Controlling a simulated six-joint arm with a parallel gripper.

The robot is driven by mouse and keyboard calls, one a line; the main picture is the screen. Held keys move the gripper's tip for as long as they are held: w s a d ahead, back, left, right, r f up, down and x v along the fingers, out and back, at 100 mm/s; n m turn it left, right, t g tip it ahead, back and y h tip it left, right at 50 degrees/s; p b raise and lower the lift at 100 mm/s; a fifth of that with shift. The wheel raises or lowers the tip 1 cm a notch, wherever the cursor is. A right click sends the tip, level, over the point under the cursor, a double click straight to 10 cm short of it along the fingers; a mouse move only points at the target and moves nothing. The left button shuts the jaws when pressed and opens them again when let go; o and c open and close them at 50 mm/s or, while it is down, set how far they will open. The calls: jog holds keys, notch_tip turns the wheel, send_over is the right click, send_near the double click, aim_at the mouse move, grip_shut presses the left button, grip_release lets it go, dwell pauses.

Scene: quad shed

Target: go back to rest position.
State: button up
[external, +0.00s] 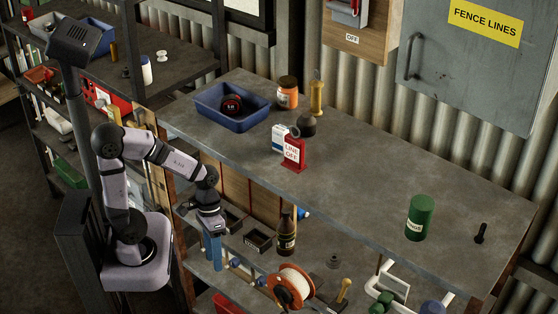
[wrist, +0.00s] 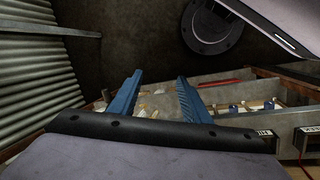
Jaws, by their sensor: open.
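My gripper (external: 212,249) hangs at the end of my folded arm, in front of the bench's left edge and below its top, beside the lower shelf. Its blue fingers point down. In the wrist view my gripper (wrist: 160,92) shows two blue fingers spread apart with nothing between them. The gripper is open and empty. The wrist view looks past the fingers to a shelf with small items and to a dark round part of my own base.
Below, a brown bottle (external: 286,236) and an orange reel (external: 291,287) stand near my gripper's right. The bench middle is clear.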

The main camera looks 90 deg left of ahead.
jog(key=f+m+y, duration=0.1)
jog(key=s+f+m+y, duration=0.1)
jog(key=m, duration=0.1)
jog(key=f+m+y, duration=0.1)
jog(key=f, duration=0.1)
jog(key=shift+s+a, duration=0.15)
jog(key=shift+a, duration=0.2)
